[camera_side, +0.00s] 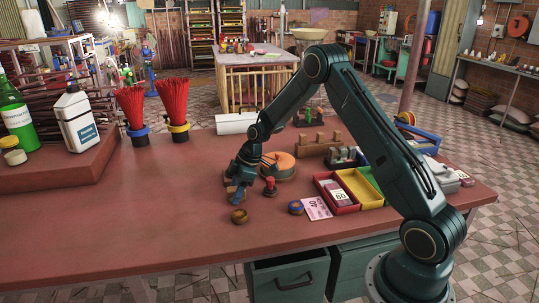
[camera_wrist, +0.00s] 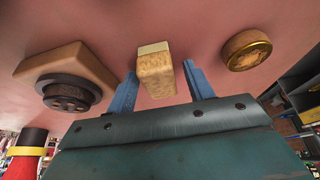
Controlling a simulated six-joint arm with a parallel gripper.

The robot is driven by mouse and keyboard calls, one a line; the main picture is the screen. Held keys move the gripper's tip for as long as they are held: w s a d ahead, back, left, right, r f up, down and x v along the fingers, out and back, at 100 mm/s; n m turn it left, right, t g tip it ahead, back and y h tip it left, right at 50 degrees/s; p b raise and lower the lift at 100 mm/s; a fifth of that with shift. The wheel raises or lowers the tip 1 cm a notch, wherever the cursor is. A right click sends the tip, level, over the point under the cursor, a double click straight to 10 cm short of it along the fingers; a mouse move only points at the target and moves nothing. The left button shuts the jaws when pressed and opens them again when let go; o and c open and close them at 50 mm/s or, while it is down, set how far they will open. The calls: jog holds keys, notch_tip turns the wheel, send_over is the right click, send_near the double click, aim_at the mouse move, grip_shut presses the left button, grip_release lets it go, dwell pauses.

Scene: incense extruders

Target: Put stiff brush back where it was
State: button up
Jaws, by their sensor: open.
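A small wooden block with a pale cream strip at one end, which looks like the stiff brush (camera_wrist: 157,78), stands between my blue fingers in the wrist view. My gripper (camera_wrist: 160,70) is open around it, with a visible gap at the right finger and a narrower one at the left. In the side view my gripper (camera_side: 237,192) is low over the red-brown bench, left of an orange-brown round piece (camera_side: 281,164). There I cannot clearly pick out the brush beside the fingers.
A wooden block with a dark round die (camera_wrist: 70,93) lies left of the brush; a brass-rimmed disc (camera_wrist: 246,50) lies right. A red-topped piece (camera_side: 270,185), a small round cup (camera_side: 239,216) and coloured trays (camera_side: 337,193) are nearby. The bench's left front is clear.

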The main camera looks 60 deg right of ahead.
jog(key=shift+r, duration=0.1)
jog(key=v, duration=1.2)
dwell(0.5)
